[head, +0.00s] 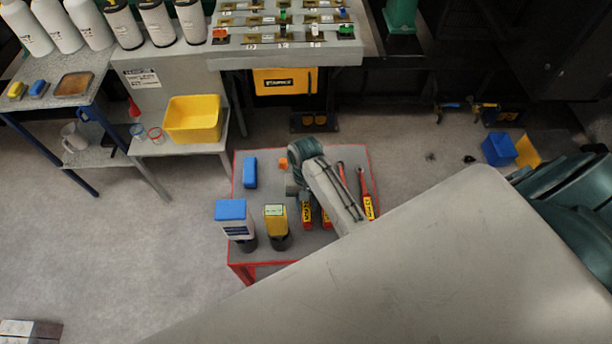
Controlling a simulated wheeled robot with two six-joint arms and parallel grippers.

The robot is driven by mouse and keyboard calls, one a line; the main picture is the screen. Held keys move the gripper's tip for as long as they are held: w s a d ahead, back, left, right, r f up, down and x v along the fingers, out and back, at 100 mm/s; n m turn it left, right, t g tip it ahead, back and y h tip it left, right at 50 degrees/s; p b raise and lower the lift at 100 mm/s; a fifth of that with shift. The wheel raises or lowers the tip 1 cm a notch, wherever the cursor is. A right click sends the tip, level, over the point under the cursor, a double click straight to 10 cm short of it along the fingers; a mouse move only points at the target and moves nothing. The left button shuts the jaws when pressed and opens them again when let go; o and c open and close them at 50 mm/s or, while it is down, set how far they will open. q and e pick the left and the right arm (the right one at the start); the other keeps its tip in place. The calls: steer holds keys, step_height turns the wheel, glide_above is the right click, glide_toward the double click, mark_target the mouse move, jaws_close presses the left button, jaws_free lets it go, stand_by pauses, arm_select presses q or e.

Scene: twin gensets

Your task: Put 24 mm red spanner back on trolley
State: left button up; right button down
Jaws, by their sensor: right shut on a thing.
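A red-edged trolley (262,256) with a grey top stands in the middle of the head view. Several red spanners with yellow labels lie on or just over its right half. One spanner (366,188) is at the right edge, and another label (307,215) shows beside my wrist. My right arm reaches over the trolley, and my right gripper (295,190) is mostly hidden under its own wrist. It is shut on a red spanner, but I cannot tell which label is on it or whether it touches the trolley top. My left gripper is out of view.
On the trolley are a blue-capped container (231,212), a yellow-topped container (275,220), a blue block (250,172) and a small orange item (283,163). A yellow bin (192,119) sits on a low bench at the left. Floor left of the trolley is clear.

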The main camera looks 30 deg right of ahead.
steer(key=shift+f, duration=0.45)
steer(key=c, duration=1.1)
jaws_free()
steer(key=shift+o, duration=0.2)
steer(key=shift+w, duration=0.1)
